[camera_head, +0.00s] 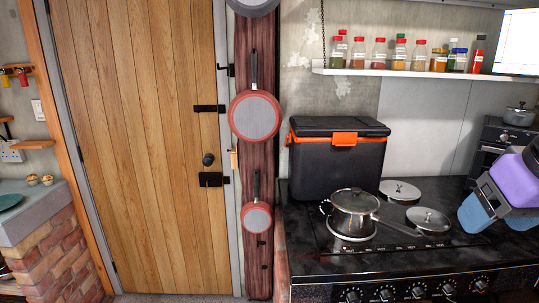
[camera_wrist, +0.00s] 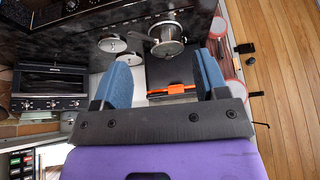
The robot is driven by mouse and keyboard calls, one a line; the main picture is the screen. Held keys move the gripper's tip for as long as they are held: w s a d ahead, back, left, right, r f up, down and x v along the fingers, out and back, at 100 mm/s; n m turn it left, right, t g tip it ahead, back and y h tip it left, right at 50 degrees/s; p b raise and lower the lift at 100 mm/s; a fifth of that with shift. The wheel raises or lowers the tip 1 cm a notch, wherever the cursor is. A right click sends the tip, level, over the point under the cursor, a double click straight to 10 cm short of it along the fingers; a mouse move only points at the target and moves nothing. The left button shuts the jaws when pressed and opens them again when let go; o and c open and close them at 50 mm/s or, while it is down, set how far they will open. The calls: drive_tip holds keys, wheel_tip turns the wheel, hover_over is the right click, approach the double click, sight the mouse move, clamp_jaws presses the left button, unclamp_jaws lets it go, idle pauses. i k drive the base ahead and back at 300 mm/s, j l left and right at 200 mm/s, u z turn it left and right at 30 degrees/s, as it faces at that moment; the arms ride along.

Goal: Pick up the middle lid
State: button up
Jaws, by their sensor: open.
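Three silver lids with knobs are at the stove. A second lid (camera_head: 400,190) lies flat behind and right of the pot. A third lid (camera_head: 428,219) lies in front of the second. By left-right place in the head view, the second is the middle one. My gripper (camera_head: 497,218), purple with blue fingers, is above the stove's right side, apart from the lids. In the wrist view my gripper (camera_wrist: 162,85) is open and empty; two loose lids and the pot (camera_wrist: 165,48) appear beyond the fingers.
A black cooler with an orange latch (camera_head: 338,158) stands behind the pot. The pot's handle points right, close to the front lid. A shelf of spice jars (camera_head: 420,72) hangs above. Pans (camera_head: 254,115) hang left of the stove, beside a wooden door (camera_head: 145,130).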

sight(354, 200)
drive_tip(key=i+l, duration=0.25)
drive_tip(key=i, duration=0.25)
drive_tip(key=i+l, duration=0.25)
drive_tip(key=i, duration=0.3)
drive_tip(key=u, duration=0.05)
